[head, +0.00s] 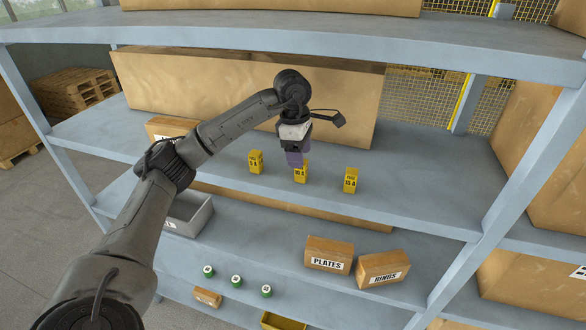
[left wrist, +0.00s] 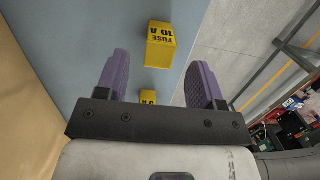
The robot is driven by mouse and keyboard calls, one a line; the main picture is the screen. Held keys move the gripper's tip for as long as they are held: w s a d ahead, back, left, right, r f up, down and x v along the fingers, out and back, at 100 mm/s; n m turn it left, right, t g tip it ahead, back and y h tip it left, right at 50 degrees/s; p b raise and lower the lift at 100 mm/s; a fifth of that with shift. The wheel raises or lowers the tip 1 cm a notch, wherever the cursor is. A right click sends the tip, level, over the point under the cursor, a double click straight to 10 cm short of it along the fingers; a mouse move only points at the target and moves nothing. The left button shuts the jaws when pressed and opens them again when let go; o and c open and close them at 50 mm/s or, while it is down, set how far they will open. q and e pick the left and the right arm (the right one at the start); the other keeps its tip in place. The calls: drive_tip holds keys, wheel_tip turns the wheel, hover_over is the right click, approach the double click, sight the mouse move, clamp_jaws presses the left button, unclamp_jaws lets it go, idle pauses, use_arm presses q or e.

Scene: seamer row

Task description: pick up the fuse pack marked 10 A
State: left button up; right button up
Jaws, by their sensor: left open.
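The yellow fuse pack marked 10 A (head: 301,174) stands upright on the middle shelf (head: 400,205), between two similar yellow packs. Its top is partly hidden by my left gripper (head: 295,160), whose purple fingers are just above and behind it. In the left wrist view the pack (left wrist: 160,47) shows its "FUSE 10 A" label, lined up with the gap between my open fingers (left wrist: 160,60), without visible contact. A second pack (left wrist: 149,97) shows between the fingers, its label partly cut off. My right gripper is out of view.
Yellow packs flank it at left (head: 255,161) and right (head: 350,181). A large cardboard box (head: 220,85) stands close behind. The upper shelf (head: 420,38) overhangs. Below are boxes marked PLATES (head: 329,255) and RINGS (head: 384,270), and several small green items (head: 236,281).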

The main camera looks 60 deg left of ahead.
sight(302, 171)
use_arm(q)
drive_tip(key=shift+w+d+f, duration=0.1)
drive_tip(key=shift+f, duration=0.65)
wheel_tip(302, 171, down, 4)
drive_tip(key=shift+w+d+r+p, duration=0.1)
drive_tip(key=shift+w+p, duration=0.05)
drive_tip(key=shift+p, duration=0.8)
drive_tip(key=shift+f, duration=0.5)
drive_tip(key=shift+c, duration=0.3)
drive_tip(key=c, duration=0.9)
drive_tip(key=shift+c, duration=0.2)
drive_tip(key=shift+r, duration=0.15)
